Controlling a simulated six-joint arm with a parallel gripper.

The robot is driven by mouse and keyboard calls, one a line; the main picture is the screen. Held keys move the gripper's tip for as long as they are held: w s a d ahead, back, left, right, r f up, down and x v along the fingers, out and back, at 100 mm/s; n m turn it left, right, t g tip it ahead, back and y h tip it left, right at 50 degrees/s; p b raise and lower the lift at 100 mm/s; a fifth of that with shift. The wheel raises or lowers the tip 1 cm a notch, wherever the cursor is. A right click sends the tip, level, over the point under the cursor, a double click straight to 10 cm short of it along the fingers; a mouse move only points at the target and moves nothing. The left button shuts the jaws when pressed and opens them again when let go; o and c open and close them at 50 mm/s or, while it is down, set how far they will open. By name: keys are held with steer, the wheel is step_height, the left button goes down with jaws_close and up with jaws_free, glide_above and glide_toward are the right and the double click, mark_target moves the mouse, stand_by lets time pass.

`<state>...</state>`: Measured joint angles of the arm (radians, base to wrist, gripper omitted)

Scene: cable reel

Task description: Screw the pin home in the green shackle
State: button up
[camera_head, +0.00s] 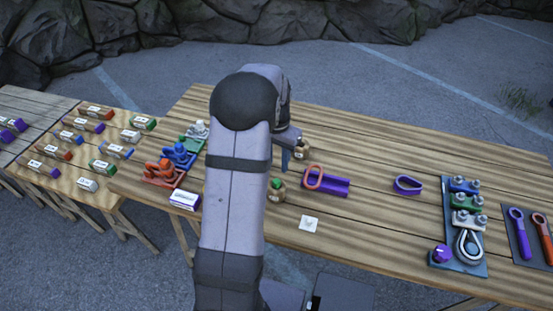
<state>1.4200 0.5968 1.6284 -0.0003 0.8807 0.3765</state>
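My arm hides part of this spot, and I cannot make out a pin there. A small round brass piece with a green top (277,190) shows just right of my arm; I cannot tell what it is. My wrist (287,136) hangs behind the upper arm, near another brass piece (302,148). The fingertips are hidden or too small to tell apart, so I cannot see whether they hold anything.
Blue (179,153) and orange-red (163,172) shackle stands are in front of the green base. A clamp board (444,263) and wrenches (519,232) are far right.

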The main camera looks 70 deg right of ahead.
mark_target(277, 181)
steer(key=shift+r+m, duration=0.35)
steer(key=shift+m, duration=0.25)
steer(key=shift+a+m, duration=0.2)
steer(key=shift+m, duration=0.2)
steer(key=shift+a+m, duration=0.15)
steer(key=shift+m, duration=0.45)
steer(key=shift+f, duration=0.15)
steer(key=shift+f+b, duration=1.7)
steer(key=shift+f, duration=0.15)
steer(key=shift+f+b, duration=1.25)
steer(key=shift+f, duration=1)
